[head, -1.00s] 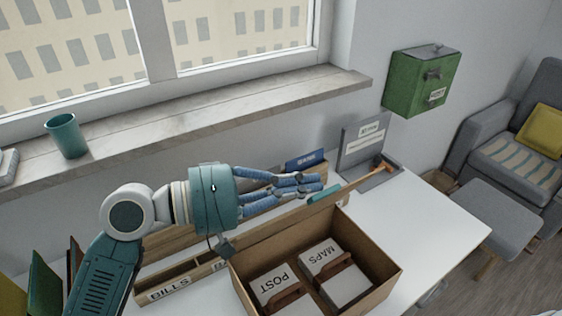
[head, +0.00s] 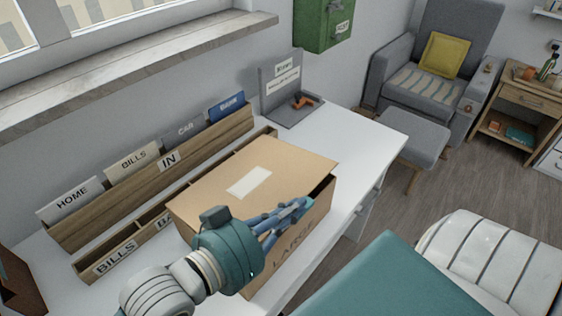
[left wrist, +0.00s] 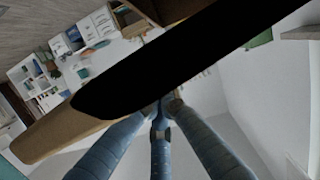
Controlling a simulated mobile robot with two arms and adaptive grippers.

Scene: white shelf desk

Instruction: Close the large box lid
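The large box (head: 305,226) is brown cardboard, with LARGE printed on its front, and stands on the white desk. Its lid (head: 285,165), tan with a blank white label, lies over the top. A dark gap shows under the lid's right edge, so it is slightly raised there. My left gripper (head: 292,210), with blue fingers, is at the lid's front edge; I cannot tell whether it touches. In the left wrist view its fingers (left wrist: 160,110) converge beside a large black shape that hides their tips. The box contents are hidden. My right gripper is not in view.
A wooden file rack (head: 160,172) with HOME, BILLS, CAR and BANK dividers stands behind the box. A grey stand (head: 282,88) with an orange-handled item is at the back. The desk's right part (head: 370,140) is clear. A grey footstool (head: 410,135) stands beyond it.

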